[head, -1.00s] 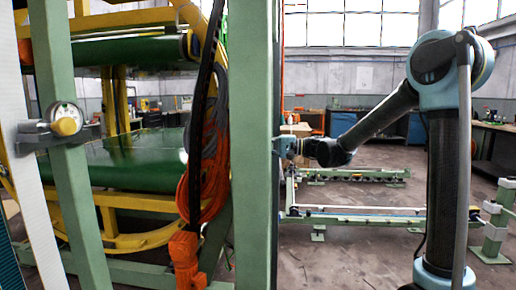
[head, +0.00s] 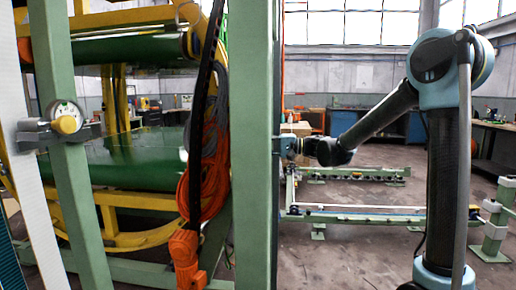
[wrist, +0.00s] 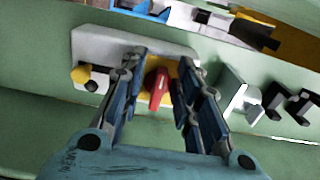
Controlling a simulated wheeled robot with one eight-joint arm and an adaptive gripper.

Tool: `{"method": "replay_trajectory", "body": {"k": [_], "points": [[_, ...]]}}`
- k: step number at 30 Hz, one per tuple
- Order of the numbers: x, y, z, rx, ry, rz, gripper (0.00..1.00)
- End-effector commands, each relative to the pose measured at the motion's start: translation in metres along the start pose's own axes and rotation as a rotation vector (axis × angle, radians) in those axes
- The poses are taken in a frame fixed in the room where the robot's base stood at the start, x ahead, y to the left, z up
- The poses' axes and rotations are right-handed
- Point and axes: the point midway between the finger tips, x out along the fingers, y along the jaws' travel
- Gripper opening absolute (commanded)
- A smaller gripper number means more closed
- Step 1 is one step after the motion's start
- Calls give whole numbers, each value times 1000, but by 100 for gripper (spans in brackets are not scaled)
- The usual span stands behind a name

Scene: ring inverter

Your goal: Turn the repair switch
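A red switch handle (wrist: 157,84) stands out from a yellow plate on a pale grey panel (wrist: 88,44) in the wrist view. I take it for the repair switch; no label is readable. My gripper (wrist: 160,62) is open, with one blue-grey finger on each side of the red handle. I see no clear contact between fingers and handle, and the depth between them is hard to judge. In the head view the green post (head: 252,120) hides the fingertips and the switch; only my wrist shows beside the post.
A yellow-and-black knob (wrist: 82,75) sits at the panel's left end. A pale bracket (wrist: 238,95) and black hooks (wrist: 290,103) stick out to the right on the green beam. In the head view, orange cable (head: 203,165) hangs left of the post, and low green frames (head: 350,212) stand behind my arm.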

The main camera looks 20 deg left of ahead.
Motion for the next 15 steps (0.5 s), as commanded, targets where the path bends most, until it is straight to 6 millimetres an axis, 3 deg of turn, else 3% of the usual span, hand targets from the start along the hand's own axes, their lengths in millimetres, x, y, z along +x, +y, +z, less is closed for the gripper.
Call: {"method": "replay_trajectory", "body": {"k": [8, 15], "points": [[-10, 0, -1, 1, 3, -1, 30], [-49, 0, -2, 1, 5, -1, 30]]}}
